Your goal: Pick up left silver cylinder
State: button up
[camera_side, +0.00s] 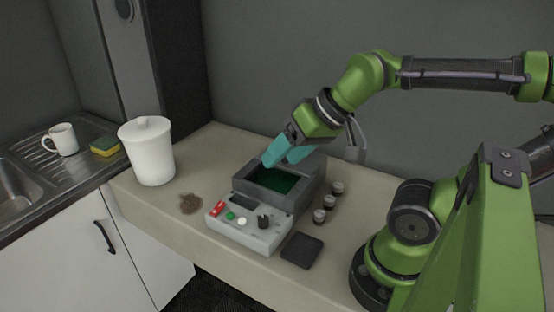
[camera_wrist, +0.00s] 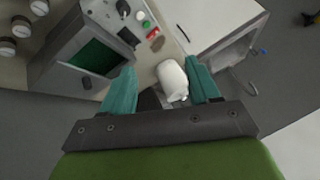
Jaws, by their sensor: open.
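Three small silver cylinders with dark bands stand in a row on the counter, right of the grey machine. In the side view they are the nearest and leftmost cylinder (camera_side: 319,215), the middle cylinder (camera_side: 328,202) and the far cylinder (camera_side: 337,188). The wrist view shows these cylinders at its upper left, one of them at the top (camera_wrist: 39,7). My gripper (camera_side: 283,157) has teal fingers, open and empty, above the back part of the machine. It is to the left of the cylinders and higher than them. In the wrist view the fingers (camera_wrist: 161,72) are apart.
The grey machine (camera_side: 240,233) has an open bay with a green floor, and buttons in front. A dark pad (camera_side: 302,250) lies at its front right. A white lidded canister (camera_side: 147,155) and brown stain (camera_side: 190,203) are left. A mug (camera_side: 61,139) and sponge (camera_side: 105,146) are by the sink.

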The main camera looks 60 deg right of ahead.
jog(key=n+g+h, duration=0.2)
jog(key=n+g, duration=0.2)
jog(key=g, duration=0.3)
send_over(330, 198)
notch_tip(330, 198, down, 8)
jog(key=f, duration=1.1)
jog(key=shift+w+a, duration=0.15)
jog(key=shift+a, duration=0.15)
jog(key=shift+d+f, duration=0.15)
jog(key=shift+f, duration=1.2)
jog(key=shift+d+f, duration=0.1)
jog(key=shift+f, duration=1.2)
jog(key=shift+c, duration=0.4)
